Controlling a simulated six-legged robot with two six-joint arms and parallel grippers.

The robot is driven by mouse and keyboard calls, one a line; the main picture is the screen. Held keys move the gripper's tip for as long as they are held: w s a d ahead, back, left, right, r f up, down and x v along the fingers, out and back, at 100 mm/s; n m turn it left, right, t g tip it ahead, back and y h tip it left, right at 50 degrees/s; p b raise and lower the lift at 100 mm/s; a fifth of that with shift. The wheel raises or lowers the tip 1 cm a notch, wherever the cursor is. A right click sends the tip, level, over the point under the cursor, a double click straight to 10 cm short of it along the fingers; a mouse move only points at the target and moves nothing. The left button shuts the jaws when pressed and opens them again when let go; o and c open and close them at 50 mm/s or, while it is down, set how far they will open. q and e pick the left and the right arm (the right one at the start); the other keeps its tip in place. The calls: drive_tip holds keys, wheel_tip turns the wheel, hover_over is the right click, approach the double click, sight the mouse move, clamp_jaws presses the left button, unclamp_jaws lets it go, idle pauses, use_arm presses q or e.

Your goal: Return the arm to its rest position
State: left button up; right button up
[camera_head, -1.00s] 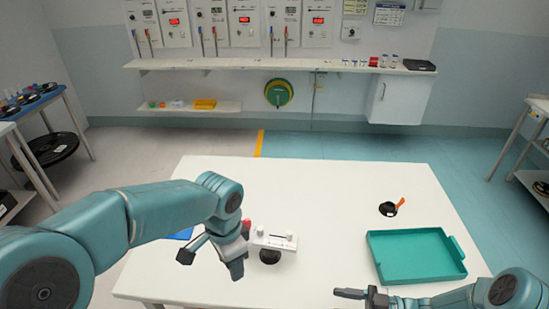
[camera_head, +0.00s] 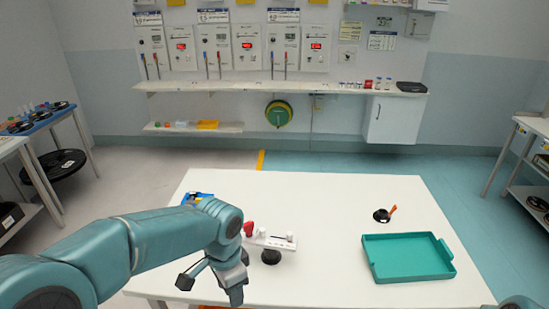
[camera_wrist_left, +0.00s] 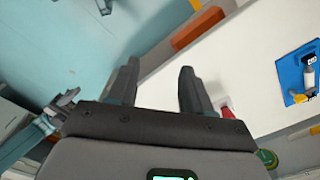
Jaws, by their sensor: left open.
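My left gripper (camera_head: 211,284) is open and empty at the near left part of the white table (camera_head: 320,210). Its two fingers also show apart in the left wrist view (camera_wrist_left: 158,78), with nothing between them. The left arm is bent, its wrist pointing down just left of a white device with a red knob (camera_head: 270,243). Of my right arm, only a small piece shows at the bottom right corner of the head view; its gripper is out of sight.
A blue mat (camera_head: 190,199) is partly hidden behind the left arm. The table's middle is clear.

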use_arm(q)
drive_tip(key=s+f+n+h, duration=0.25)
drive_tip(key=s+f, duration=0.25)
drive_tip(key=f, duration=0.5)
drive_tip(key=s+f+n+h, duration=0.1)
drive_tip(key=s+f+n, duration=0.3)
drive_tip(key=f, duration=0.6)
use_arm(e)
drive_tip(key=w+a+f+m+t+h, duration=0.2)
drive_tip(key=a+f+m+t+h, duration=0.3)
drive_tip(key=f+m+h, duration=0.55)
use_arm(q)
drive_tip(key=s+a+f+n+b, duration=0.1)
drive_tip(key=s+a+f+n, duration=0.1)
drive_tip(key=s+f+n, duration=0.4)
drive_tip(key=s+f, duration=0.1)
drive_tip(key=s, duration=0.3)
drive_tip(key=shift+s+a+f, duration=0.15)
drive_tip(key=shift+s+a, duration=0.1)
drive_tip(key=shift+s, duration=0.15)
use_arm(e)
drive_tip(key=s+f+m+g+h, duration=0.2)
drive_tip(key=s+m+g, duration=0.5)
drive_tip(key=s, duration=1.1)
drive_tip(key=shift+s+a+f+g+h, duration=0.25)
drive_tip(key=shift+s+g+h, duration=0.05)
drive_tip(key=shift+g+h, duration=0.25)
